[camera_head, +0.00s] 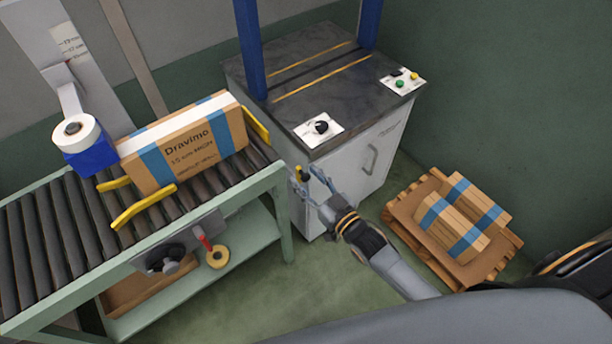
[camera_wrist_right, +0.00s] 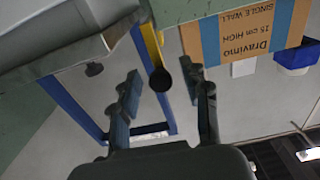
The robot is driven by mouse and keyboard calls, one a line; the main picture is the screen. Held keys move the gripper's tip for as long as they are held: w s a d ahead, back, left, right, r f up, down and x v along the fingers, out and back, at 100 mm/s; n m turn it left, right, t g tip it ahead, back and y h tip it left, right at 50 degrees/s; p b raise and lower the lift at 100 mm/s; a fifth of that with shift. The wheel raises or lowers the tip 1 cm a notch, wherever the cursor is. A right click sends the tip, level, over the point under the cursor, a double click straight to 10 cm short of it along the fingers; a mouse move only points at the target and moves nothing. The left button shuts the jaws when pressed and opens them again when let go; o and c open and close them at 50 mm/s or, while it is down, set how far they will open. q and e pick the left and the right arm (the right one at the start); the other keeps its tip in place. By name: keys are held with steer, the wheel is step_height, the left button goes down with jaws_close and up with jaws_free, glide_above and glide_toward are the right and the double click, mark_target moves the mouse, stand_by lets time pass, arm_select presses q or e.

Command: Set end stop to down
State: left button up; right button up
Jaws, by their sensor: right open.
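The end stop (camera_head: 257,127) is a yellow plate standing up at the right end of the roller conveyor, beside the end of the carton. A yellow lever with a black knob, probably its handle, shows between the fingers in the right wrist view (camera_wrist_right: 160,79). My right gripper (camera_head: 309,174) is open just off the conveyor's end, its fingers on either side of the knob. I cannot tell whether they touch it. The carton (camera_head: 190,148), brown with blue bands, stands on the rollers between yellow guides. My left gripper is not in view.
The conveyor (camera_head: 60,235) has a panel with a black knob (camera_head: 165,260) and a red lever (camera_head: 203,237). A grey cabinet (camera_head: 345,170) with blue posts stands close behind my right gripper. A pallet (camera_head: 480,262) with flat cartons lies at the right. Green floor is clear in front.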

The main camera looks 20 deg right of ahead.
steer(key=shift+w+a, duration=0.15)
steer(key=shift+w, duration=0.15)
jaws_close()
